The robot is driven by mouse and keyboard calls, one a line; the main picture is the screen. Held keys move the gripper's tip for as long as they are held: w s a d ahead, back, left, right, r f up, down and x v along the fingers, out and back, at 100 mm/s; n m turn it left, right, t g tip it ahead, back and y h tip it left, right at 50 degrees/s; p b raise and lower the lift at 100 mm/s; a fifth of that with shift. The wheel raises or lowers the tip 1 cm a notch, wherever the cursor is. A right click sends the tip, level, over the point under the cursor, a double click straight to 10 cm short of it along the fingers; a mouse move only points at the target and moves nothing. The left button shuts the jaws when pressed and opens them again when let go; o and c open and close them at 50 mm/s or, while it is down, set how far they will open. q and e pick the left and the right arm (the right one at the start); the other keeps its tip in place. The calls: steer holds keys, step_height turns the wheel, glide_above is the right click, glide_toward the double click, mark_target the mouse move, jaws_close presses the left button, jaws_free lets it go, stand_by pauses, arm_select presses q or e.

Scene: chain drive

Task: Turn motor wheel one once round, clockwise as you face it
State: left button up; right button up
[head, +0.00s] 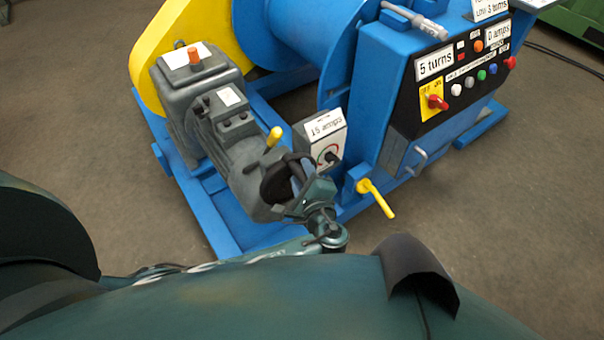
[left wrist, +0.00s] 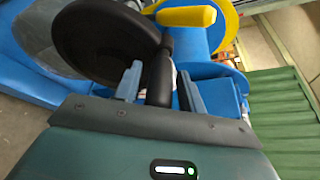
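The motor wheel, a black handwheel (head: 276,184), is on the near end of the grey motor (head: 240,160) in the head view. It shows large in the left wrist view (left wrist: 105,42). Its black crank handle (left wrist: 159,78) points toward my left wrist camera. My left gripper (head: 308,192) is at the wheel's right side. In the left wrist view its two fingers (left wrist: 160,84) stand on either side of the handle, with narrow gaps showing, so it looks open around it. The wheel's lower part is partly hidden by the gripper in the head view. My right gripper is not in view.
A yellow lever (head: 273,137) rises from the motor beside the wheel. A small box marked "15 amps" (head: 322,135) stands close to the right. A yellow handle (head: 376,198) sticks out from the blue frame. The control panel (head: 462,75) reads "5 turns" and "0 amps".

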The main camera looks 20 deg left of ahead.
arm_select(q)
jaws_close()
stand_by(0.5)
